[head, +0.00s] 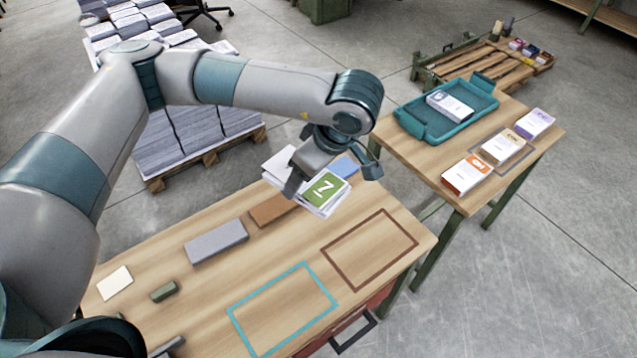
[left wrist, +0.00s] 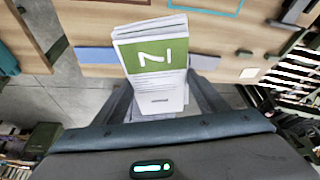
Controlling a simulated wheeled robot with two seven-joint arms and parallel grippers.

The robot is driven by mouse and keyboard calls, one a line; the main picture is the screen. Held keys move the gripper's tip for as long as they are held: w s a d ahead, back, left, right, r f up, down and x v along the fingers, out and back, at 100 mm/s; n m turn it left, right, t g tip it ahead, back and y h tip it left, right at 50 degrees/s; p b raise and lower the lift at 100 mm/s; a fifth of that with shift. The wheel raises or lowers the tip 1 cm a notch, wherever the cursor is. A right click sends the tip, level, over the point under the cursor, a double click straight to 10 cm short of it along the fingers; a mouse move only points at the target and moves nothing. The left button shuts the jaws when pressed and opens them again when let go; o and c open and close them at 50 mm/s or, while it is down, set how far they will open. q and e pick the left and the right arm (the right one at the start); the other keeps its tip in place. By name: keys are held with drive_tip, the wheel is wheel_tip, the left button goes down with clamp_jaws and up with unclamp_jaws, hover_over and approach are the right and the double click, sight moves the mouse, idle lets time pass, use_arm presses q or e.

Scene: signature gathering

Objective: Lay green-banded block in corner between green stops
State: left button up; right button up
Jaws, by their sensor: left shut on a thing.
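The green-banded block (head: 325,188), a white stack of pages with a green band and white mark, is held by my left gripper (head: 308,172) above the far edge of the near table. In the left wrist view the block (left wrist: 152,60) sits between the fingers, its banded face to the camera. A small dark green stop (head: 163,291) lies at the left of the near table, beside a cream card (head: 115,283). A dark bar (head: 168,346) is partly visible at the front edge. I cannot tell which pieces form the corner. My right gripper is not in view.
Grey (head: 216,243), brown (head: 268,212) and blue (head: 345,166) bars lie along the table's far side. Teal (head: 283,310) and brown (head: 369,249) outlines are empty. The right table holds a teal tray (head: 410,124) with a block, plus several banded blocks (head: 467,177).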

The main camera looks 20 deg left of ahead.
use_arm(q)
drive_tip(key=a+r+m+t+h, duration=0.1)
drive_tip(key=m, duration=0.2)
drive_tip(key=a+r+m+h, duration=0.1)
drive_tip(key=r+m, duration=0.1)
drive_tip(key=m, duration=0.1)
drive_tip(key=a+r+m+t+h, duration=0.1)
drive_tip(key=a+m, duration=0.1)
drive_tip(key=m, duration=0.2)
drive_tip(key=shift+s+r+t, duration=0.2)
drive_tip(key=shift+r+t, duration=0.1)
drive_tip(key=shift+r, duration=0.05)
drive_tip(key=shift+s+a+r+m+h, duration=0.1)
drive_tip(key=shift+a+r+m+h, duration=0.2)
drive_tip(key=shift+m, duration=0.55)
drive_tip(key=shift+s+a+r+m+h, duration=0.1)
drive_tip(key=shift+r+m+h, duration=0.25)
drive_tip(key=shift+m, duration=0.5)
